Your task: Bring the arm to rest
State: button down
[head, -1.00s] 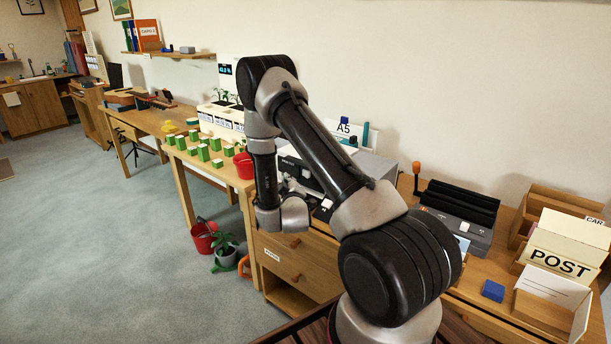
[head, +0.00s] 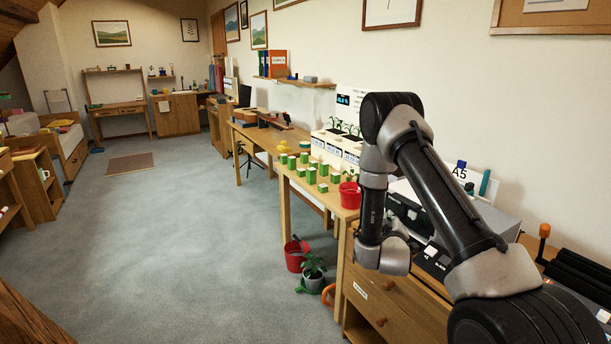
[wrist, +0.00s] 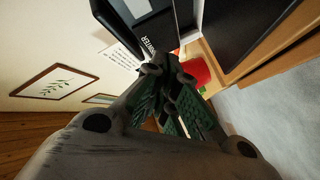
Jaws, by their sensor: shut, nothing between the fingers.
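My arm is folded at the right of the head view, over the wooden drawer cabinet (head: 400,302) and in front of the printer (head: 505,224). In the head view my gripper itself is hidden behind my own wrist links. In the wrist view my gripper (wrist: 172,72) is shut, its fingers together with nothing between them. The black printer side (wrist: 140,25) lies beyond the fingertips there. The red bucket (wrist: 196,72) shows just past the fingers; I cannot tell the exact gap.
A table with several green blocks (head: 311,175) and the red bucket (head: 350,194) stands left of my arm. The grey carpet (head: 200,240) at left is wide and clear.

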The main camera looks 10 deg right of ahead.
notch_tip(320, 180, up, 10)
jog(key=w+a+m+g+y, duration=0.2)
jog(key=a+y, duration=0.1)
jog(key=s+a+r+g+y, duration=0.35)
jog(key=s+r, duration=0.55)
jog(key=r, duration=0.3)
jog(key=s+r+m+g, duration=0.1)
jog(key=s+r+g, duration=0.2)
jog(key=s, duration=1.3)
jog(key=s+a+r+m+g, duration=0.1)
jog(key=s+r+g, duration=0.2)
jog(key=s, duration=1.4)
jog(key=shift+a+r+m, duration=0.15)
jog(key=shift+r+m, duration=0.15)
jog(key=shift+m, duration=0.1)
jog(key=shift+y, duration=0.25)
